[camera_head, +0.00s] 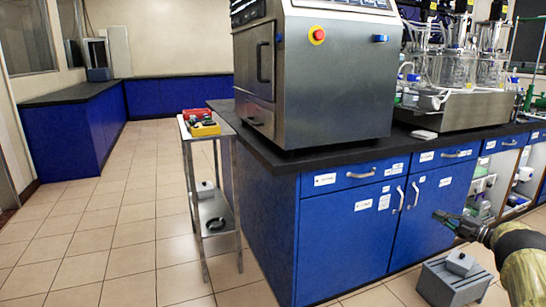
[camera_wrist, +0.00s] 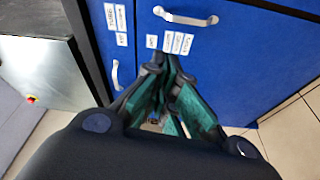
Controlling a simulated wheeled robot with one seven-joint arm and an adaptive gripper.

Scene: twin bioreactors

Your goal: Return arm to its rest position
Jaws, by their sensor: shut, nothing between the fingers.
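My gripper (camera_head: 440,216) shows at the lower right of the head view, in front of the blue cabinet doors (camera_head: 417,222). The arm, in a yellowish-green sleeve, enters from the right edge. In the wrist view my gripper (camera_wrist: 160,62) points at a blue door (camera_wrist: 225,60). Its fingers are together at the tips with nothing between them. I cannot tell how close the tips are to the door.
A metal cart (camera_head: 212,200) holds red and yellow bins. A grey box (camera_head: 452,283) sits on the floor below the gripper. The left floor is clear.

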